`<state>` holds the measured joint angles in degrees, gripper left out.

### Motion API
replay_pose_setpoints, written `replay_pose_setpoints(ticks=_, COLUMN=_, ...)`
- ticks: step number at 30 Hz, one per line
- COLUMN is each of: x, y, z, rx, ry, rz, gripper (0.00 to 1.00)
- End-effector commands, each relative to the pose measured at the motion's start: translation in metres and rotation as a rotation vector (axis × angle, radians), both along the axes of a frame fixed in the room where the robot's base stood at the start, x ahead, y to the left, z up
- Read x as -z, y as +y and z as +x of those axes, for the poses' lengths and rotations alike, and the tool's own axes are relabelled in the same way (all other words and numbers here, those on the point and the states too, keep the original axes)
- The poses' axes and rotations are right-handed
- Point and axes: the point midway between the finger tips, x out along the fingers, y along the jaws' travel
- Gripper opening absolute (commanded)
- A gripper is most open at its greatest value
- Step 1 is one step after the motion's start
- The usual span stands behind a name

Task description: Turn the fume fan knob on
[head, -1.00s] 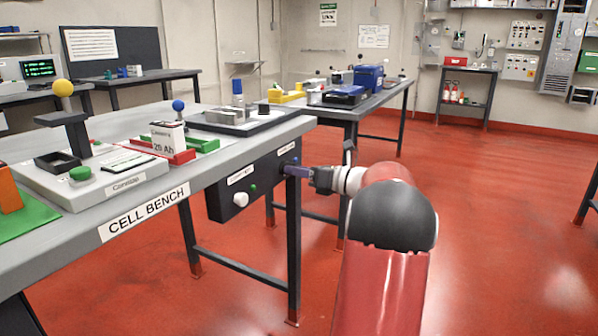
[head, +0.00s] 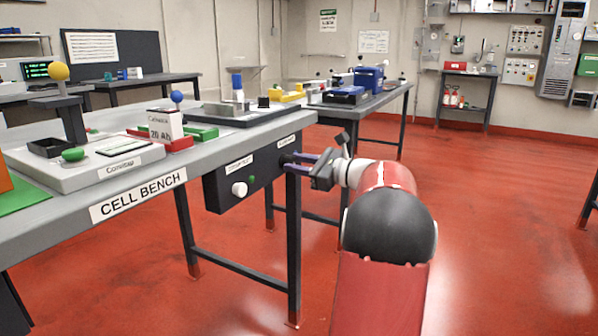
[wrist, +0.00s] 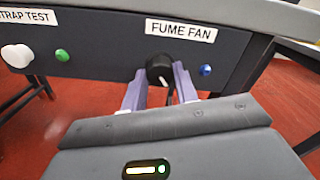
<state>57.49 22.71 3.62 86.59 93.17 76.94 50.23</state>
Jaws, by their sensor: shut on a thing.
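The fume fan knob (wrist: 160,67) is a round black knob on the dark panel under the bench edge, below the white FUME FAN label (wrist: 181,30). Its pale pointer mark faces down and slightly right in the wrist view. My gripper (wrist: 159,78) is shut on the knob, one purple-grey finger on each side. In the head view my gripper (head: 288,162) reaches the right end of the panel (head: 264,173). The knob itself is hidden there. A blue indicator (wrist: 206,70) sits right of the knob.
A white knob (wrist: 17,56) and a green indicator (wrist: 62,55) are left of the fan knob, under the STRAP TEST label. A bench leg (head: 293,250) stands close below my gripper. The red floor (head: 500,220) on the right is clear.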

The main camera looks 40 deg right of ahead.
Motion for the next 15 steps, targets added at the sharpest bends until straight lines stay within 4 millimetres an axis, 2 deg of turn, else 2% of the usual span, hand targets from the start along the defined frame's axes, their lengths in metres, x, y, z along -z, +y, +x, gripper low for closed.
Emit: replay_pose_setpoints(ticks=15, x=0.0051, y=0.0001, z=-0.0004, rx=0.000, ry=-0.188, rz=-0.456, gripper=0.07)
